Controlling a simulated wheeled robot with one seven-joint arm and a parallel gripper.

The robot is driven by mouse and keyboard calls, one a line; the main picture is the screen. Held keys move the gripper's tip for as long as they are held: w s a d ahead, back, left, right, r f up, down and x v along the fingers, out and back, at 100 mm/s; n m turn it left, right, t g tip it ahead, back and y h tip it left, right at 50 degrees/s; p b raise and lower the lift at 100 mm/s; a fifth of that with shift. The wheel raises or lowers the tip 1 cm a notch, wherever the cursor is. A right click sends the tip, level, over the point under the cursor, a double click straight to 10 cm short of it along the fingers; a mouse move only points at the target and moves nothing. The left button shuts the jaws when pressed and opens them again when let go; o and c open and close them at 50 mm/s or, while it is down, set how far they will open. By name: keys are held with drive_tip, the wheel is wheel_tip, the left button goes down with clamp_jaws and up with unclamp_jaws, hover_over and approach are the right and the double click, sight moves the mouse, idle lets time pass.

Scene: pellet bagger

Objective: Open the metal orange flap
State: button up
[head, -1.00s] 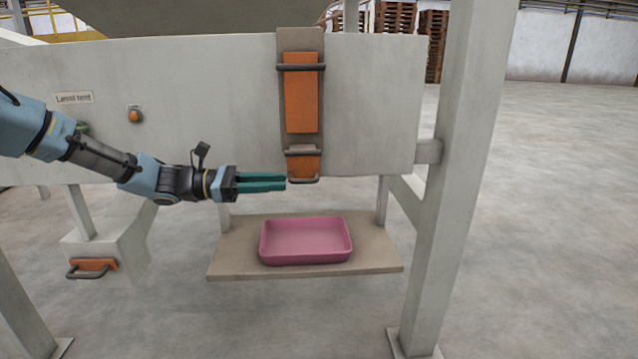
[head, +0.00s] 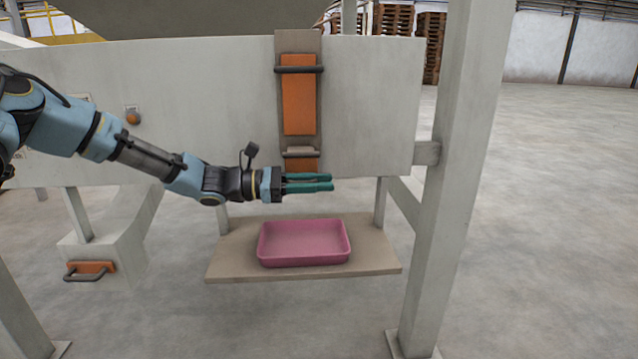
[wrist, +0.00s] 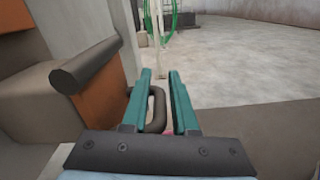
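A tall orange panel (head: 298,105) with a dark bar handle (head: 299,69) sits on a vertical plate on the white machine front. Below it is a smaller orange flap (head: 302,165), whose lower handle is hidden behind my gripper (head: 331,182). In the wrist view, an orange surface (wrist: 101,103) stands at the left, and a dark looped handle (wrist: 158,98) shows partly between the fingers of my gripper (wrist: 160,74). The fingers are apart. Contact with the handle cannot be told. Another orange flap (head: 92,268) with a handle is on the chute at lower left.
A pink tray (head: 304,262) rests on a shelf (head: 225,268) below my gripper. A thick white post (head: 447,200) stands to the right. An orange button (head: 133,117) is on the machine face. Open floor lies at right.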

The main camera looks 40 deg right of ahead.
clamp_jaws()
idle(1.3)
